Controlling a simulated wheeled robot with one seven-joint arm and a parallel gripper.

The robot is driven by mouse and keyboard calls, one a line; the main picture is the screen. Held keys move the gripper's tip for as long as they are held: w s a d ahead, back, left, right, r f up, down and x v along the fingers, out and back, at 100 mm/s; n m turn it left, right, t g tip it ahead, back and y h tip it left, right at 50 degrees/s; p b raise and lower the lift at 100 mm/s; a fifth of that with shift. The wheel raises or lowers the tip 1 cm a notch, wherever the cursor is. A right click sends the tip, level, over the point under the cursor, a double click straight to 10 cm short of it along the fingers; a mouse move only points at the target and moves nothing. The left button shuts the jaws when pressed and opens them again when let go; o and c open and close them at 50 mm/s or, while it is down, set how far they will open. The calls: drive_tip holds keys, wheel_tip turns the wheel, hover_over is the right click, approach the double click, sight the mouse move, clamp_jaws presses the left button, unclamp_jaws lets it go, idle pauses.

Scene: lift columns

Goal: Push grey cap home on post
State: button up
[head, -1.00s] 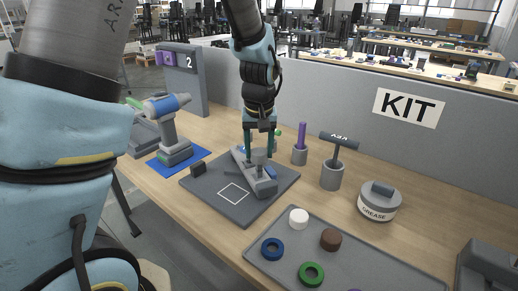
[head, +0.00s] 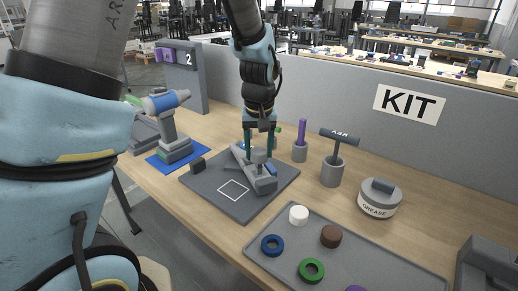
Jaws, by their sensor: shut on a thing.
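My gripper (head: 259,153) points straight down over the grey fixture (head: 266,186) on the dark square board (head: 215,189). Its two dark green fingers are shut on a small grey round piece, which looks like the grey cap (head: 259,156). The cap sits low between the fingertips, above the middle of the fixture. The post is hidden beneath the cap and fingers, so I cannot tell how far down the cap sits. A blue part (head: 273,170) shows on the fixture's right side.
A drill (head: 172,130) on a blue mat stands left of the board. A purple rod in a holder (head: 300,147), a hammer-like tool (head: 335,158) in a cup and a grease tin (head: 379,199) stand to the right. A tray (head: 393,268) with rings lies in front.

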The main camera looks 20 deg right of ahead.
drive_tip(key=shift+f, duration=0.2)
drive_tip(key=shift+f, duration=0.25)
drive_tip(key=shift+f+b, duration=0.45)
drive_tip(key=shift+f, duration=0.2)
idle(2.0)
drive_tip(key=o, duration=1.6)
drive_tip(key=shift+r, duration=0.1)
drive_tip(key=shift+c, duration=0.2)
drive_tip(key=shift+r+p, duration=0.3)
drive_tip(key=shift+r+p, duration=0.55)
drive_tip(key=shift+r, duration=0.15)
drive_tip(key=shift+r, duration=0.1)
